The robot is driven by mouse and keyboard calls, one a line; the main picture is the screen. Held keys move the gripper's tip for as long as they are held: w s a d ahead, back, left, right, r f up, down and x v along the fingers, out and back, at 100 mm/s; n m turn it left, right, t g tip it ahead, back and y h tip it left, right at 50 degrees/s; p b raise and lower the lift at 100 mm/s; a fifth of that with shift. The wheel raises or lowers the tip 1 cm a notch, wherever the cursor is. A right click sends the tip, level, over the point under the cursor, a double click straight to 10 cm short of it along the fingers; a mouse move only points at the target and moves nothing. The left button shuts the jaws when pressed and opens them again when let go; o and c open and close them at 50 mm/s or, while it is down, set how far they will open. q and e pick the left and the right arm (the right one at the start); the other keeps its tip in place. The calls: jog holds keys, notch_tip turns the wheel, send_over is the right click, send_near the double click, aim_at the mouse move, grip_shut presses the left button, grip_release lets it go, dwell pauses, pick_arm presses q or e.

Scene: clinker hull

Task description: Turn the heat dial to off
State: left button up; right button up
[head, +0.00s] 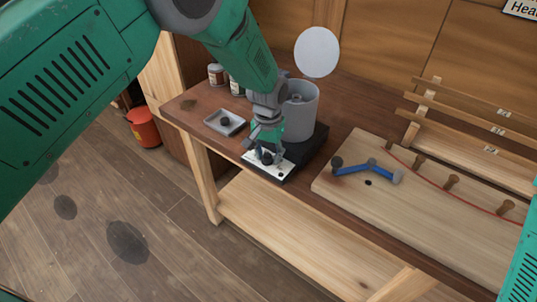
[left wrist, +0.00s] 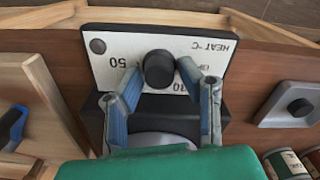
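The heat dial (left wrist: 159,69) is a round black knob on a white panel (left wrist: 118,50) marked "HEAT °C", seen upside down in the left wrist view. The number 50 shows on one side of it, and other markings are partly hidden by a finger. No pointer on the knob can be made out. In the head view the dial (head: 267,158) is at the front of a black heater base (head: 313,146). My left gripper (left wrist: 159,74) is open, with one finger on either side of the dial; contact cannot be told. My right gripper is out of view.
A grey pot (head: 302,112) stands on the heater, with a pale disc (head: 317,52) above it. A small metal tray (head: 225,122) and jars (head: 216,74) are to the left. A wooden board (head: 340,190) with a blue tool (head: 368,169) lies to the right.

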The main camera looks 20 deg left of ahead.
aim_at(268, 154)
pick_arm(q)
jog(key=shift+r, duration=0.5)
notch_tip(268, 154, up, 11)
